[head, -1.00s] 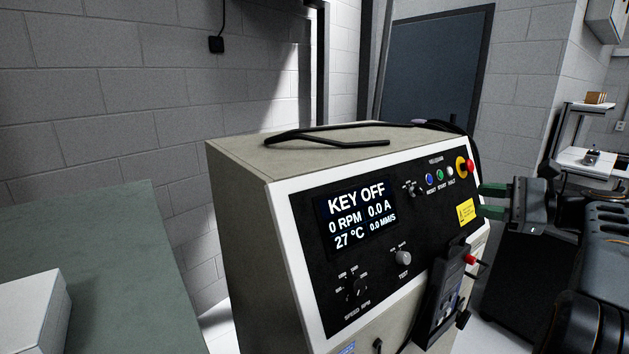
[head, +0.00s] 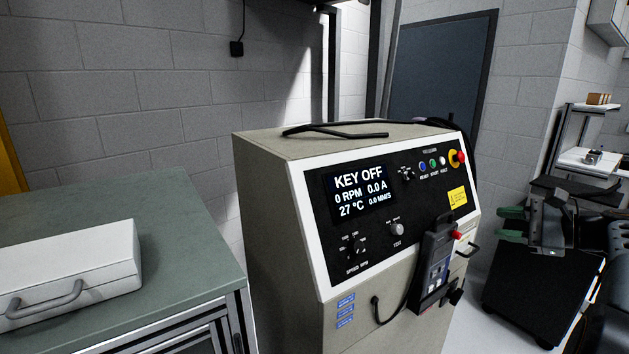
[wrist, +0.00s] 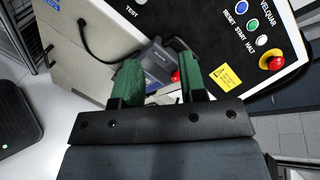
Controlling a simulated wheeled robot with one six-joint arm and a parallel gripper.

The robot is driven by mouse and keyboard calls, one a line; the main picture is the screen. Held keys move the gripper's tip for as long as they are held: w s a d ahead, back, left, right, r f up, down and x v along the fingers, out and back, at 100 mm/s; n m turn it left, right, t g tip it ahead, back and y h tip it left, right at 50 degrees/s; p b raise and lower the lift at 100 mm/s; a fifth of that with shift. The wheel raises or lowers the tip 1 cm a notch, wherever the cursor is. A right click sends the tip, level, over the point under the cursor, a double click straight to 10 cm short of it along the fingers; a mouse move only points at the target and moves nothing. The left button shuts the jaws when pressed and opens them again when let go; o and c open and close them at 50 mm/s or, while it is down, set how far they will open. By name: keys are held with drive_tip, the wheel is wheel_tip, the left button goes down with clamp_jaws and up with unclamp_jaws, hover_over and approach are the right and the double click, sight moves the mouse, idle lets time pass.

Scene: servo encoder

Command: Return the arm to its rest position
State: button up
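My gripper (head: 503,223) is at the right of the head view, to the right of the beige control console (head: 275,230) and clear of it. Its two green fingers are apart with nothing held between them; they also show in the wrist view (wrist: 156,62). In the wrist view the console's handheld unit (wrist: 155,65) appears beyond the fingers. My dark arm is folded at the right edge, partly cut off by the frame.
The console screen (head: 361,193) reads KEY OFF, 0 RPM. A handheld unit (head: 433,265) hangs on its front. A red stop button (head: 461,156) sits at its upper right. A green-topped bench (head: 170,225) with a white case (head: 75,270) stands left.

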drive_tip(key=s+a+f+n+g+h, duration=0.3)
drive_tip(key=a+f, duration=0.1)
drive_tip(key=f, duration=0.4)
drive_tip(key=s+a+f+n+g+h, duration=0.3)
drive_tip(key=a+f+h, duration=0.15)
drive_tip(key=f, duration=0.35)
drive_tip(key=s+a+f+n+h, duration=0.3)
drive_tip(key=s+a+f+n, duration=0.1)
drive_tip(key=s+a+n, duration=0.7)
drive_tip(key=shift+a+n, duration=0.3)
drive_tip(key=shift+a, duration=1.55)
